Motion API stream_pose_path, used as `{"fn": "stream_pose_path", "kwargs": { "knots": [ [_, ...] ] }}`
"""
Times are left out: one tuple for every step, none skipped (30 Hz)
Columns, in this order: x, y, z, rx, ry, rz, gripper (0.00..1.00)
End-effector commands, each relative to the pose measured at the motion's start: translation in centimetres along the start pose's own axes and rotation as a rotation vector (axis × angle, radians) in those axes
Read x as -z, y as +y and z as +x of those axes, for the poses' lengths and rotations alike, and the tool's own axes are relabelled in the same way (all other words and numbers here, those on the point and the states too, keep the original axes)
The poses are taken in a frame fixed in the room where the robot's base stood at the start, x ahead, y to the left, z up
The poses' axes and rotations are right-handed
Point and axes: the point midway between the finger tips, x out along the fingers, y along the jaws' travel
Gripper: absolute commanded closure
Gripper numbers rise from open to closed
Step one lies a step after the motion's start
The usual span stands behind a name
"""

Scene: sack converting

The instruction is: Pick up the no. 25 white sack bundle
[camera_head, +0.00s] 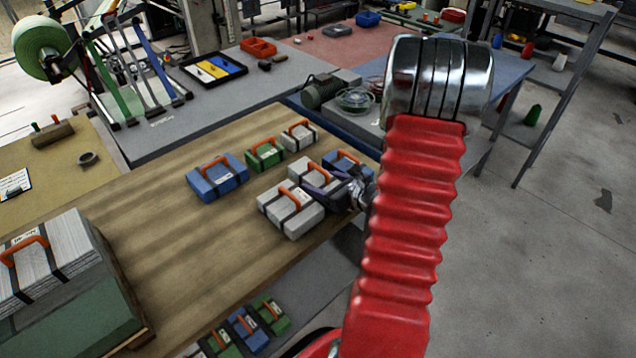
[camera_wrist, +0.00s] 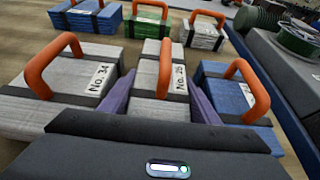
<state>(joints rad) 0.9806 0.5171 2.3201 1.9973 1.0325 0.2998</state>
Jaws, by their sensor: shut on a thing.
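The no. 25 white sack bundle (camera_wrist: 148,72) is in the middle of the wrist view, with an orange handle, a dark strap and a "No. 25" label. In the head view the white bundle (camera_head: 300,170) is partly hidden by my gripper (camera_head: 314,180). My gripper (camera_wrist: 160,78) is shut on this bundle, its purple fingers on either side. The bundle's lower part is hidden, so I cannot tell whether it touches the table.
A white no. 34 bundle (camera_wrist: 70,78) stands close on the left, a blue bundle (camera_wrist: 228,92) close on the right. Behind are blue (camera_head: 217,177), green (camera_head: 264,155) and white (camera_head: 299,136) bundles.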

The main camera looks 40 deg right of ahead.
Motion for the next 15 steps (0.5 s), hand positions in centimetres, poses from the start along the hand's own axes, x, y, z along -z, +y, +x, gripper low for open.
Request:
{"fn": "stream_pose_path", "kwargs": {
  "knots": [
    [0.0, 0.0, 0.0, 0.0, -0.001, 0.0, 0.7],
    [0.0, 0.0, 0.0, 0.0, -0.001, 0.0, 0.7],
    [-0.1, 0.0, 0.0, 0.0, -0.001, 0.0, 0.7],
    [-0.1, 0.0, 0.0, 0.0, -0.001, -0.001, 0.7],
    [-0.2, 0.0, -0.1, 0.0, -0.001, -0.001, 0.7],
    [-0.3, 0.0, -0.1, 0.0, -0.001, -0.001, 0.7],
    [-0.4, 0.0, -0.1, 0.0, -0.001, -0.001, 0.7],
    [-0.5, 0.0, -0.2, 0.0, -0.001, -0.001, 0.7],
    [-0.7, 0.0, -0.3, 0.0, -0.001, -0.001, 0.7],
    [-0.9, 0.0, -0.3, 0.0, -0.002, -0.001, 0.7],
    [-1.2, 0.0, -0.4, 0.0, -0.002, -0.002, 0.7],
    [-1.5, 0.0, -0.6, 0.0, -0.003, -0.004, 0.7],
    [-1.8, 0.0, -0.7, 0.0, -0.003, -0.003, 0.7],
    [-2.1, 0.0, -0.8, 0.0, -0.003, -0.003, 0.7],
    [-2.6, 0.0, -1.0, 0.001, -0.003, -0.004, 0.7]
  ]
}}
